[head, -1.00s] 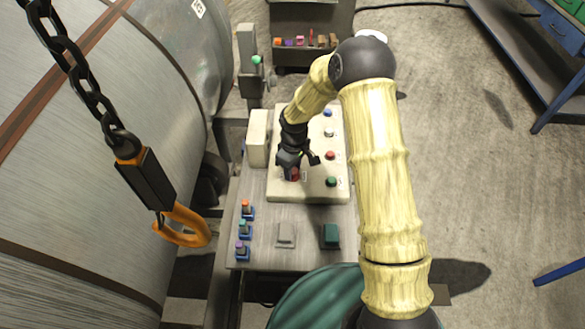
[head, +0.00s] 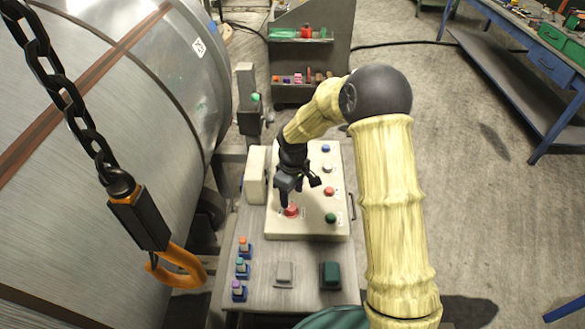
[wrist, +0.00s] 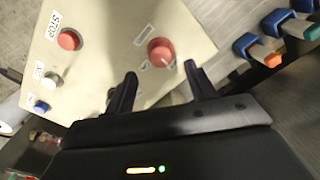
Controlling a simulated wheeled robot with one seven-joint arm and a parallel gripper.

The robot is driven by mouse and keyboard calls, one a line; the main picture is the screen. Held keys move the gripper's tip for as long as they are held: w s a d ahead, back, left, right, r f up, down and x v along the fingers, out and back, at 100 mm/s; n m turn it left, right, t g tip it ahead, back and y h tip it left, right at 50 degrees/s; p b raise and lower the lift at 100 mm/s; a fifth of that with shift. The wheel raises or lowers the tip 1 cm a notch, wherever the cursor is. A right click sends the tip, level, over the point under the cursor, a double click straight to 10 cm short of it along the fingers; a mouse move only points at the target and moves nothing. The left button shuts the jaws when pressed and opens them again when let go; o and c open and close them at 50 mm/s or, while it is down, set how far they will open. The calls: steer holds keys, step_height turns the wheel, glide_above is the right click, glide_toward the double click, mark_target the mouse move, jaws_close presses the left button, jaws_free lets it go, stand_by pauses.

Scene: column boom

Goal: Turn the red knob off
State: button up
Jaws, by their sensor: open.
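The red knob (head: 291,211) sits at the near left of the cream control panel (head: 315,231). In the wrist view the knob (wrist: 160,52) is round, with white labels beside it and a small light mark near its edge. I cannot tell its setting. My gripper (head: 298,190) is just above and behind the knob. In the wrist view my gripper (wrist: 160,72) has its two dark fingers apart, with nothing between them. The knob lies just beyond the fingertips, roughly centred between them, and no contact shows.
A red button (wrist: 69,40) labelled STOP, a white button (wrist: 52,79) and a blue button (wrist: 41,106) share the panel. A green button (head: 330,218) is at its near right. A cream box (head: 255,174) stands left. An orange hook (head: 178,267) hangs at the left.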

mark_target(294, 205)
step_height(294, 205, up, 12)
steer(key=b, duration=0.1)
steer(key=shift+w+f, duration=0.15)
steer(key=shift+f, duration=0.1)
steer(key=shift+d, duration=0.15)
steer(key=s+d+m+t, duration=0.1)
steer(key=s+d+m, duration=0.4)
steer(key=s+d, duration=0.2)
steer(key=s+d+m+t, duration=0.2)
steer(key=s+d+m, duration=0.4)
steer(key=s, duration=0.6)
steer(key=shift+s+d+f, duration=0.15)
steer(key=shift+s+d, duration=0.05)
steer(key=shift+d, duration=0.8)
